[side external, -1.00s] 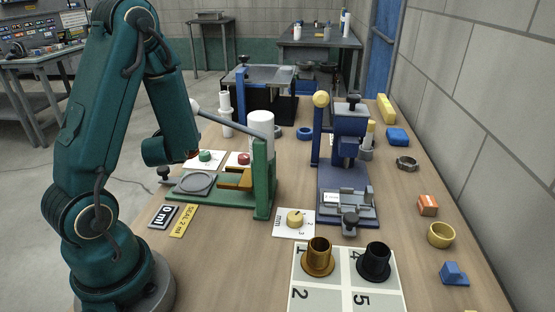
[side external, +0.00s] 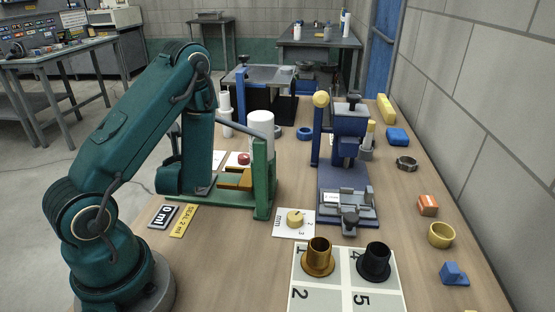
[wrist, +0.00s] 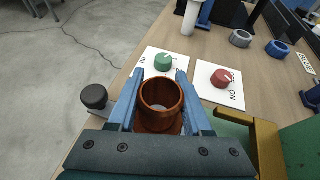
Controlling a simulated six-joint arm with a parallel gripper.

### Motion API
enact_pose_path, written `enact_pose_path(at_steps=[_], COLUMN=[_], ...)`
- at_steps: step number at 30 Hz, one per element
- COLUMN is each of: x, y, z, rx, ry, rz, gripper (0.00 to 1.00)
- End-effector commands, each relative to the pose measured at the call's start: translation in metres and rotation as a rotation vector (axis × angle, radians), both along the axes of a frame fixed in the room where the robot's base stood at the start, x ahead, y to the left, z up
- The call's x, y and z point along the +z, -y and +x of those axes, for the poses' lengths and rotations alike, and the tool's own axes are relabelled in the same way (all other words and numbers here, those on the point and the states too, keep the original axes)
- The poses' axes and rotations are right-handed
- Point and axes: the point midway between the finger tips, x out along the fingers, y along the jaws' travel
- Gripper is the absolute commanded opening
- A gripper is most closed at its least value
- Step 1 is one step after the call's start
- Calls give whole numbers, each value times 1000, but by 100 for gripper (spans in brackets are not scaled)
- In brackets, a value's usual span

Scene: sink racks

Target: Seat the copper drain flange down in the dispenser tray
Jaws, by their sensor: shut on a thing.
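The copper drain flange (wrist: 160,95) stands between the two blue fingers of my gripper (wrist: 159,77) in the wrist view, its round open collar facing the camera. The gripper is shut on it. In the side view my arm hides the gripper and flange. The green dispenser (side external: 264,185) stands beside my arm, with a yellow-brown block (side external: 235,180) on it; this block also shows in the wrist view (wrist: 264,146). The tray's round seat is hidden behind my arm and gripper, so I cannot tell whether the flange touches it.
A black knob (wrist: 94,97) is left of the gripper. A green dial (wrist: 163,62) and a red dial (wrist: 221,78) lie beyond it. A white cylinder (side external: 260,125) stands behind the dispenser. A gold flange (side external: 318,260) and a black flange (side external: 374,264) stand on a numbered mat.

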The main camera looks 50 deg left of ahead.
Motion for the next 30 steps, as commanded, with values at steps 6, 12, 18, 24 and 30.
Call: enact_pose_path(at_steps=[6, 12, 18, 24, 30], x=[0, 0, -1, -4, -5], y=[0, 0, 0, 1, 1], z=[0, 0, 0, 0, -1], rx=[0, 0, 1, 0, 0], ry=[1, 1, -1, 0, 0], rz=[1, 1, 1, 1, 1], gripper=[0, 0, 0, 0, 0])
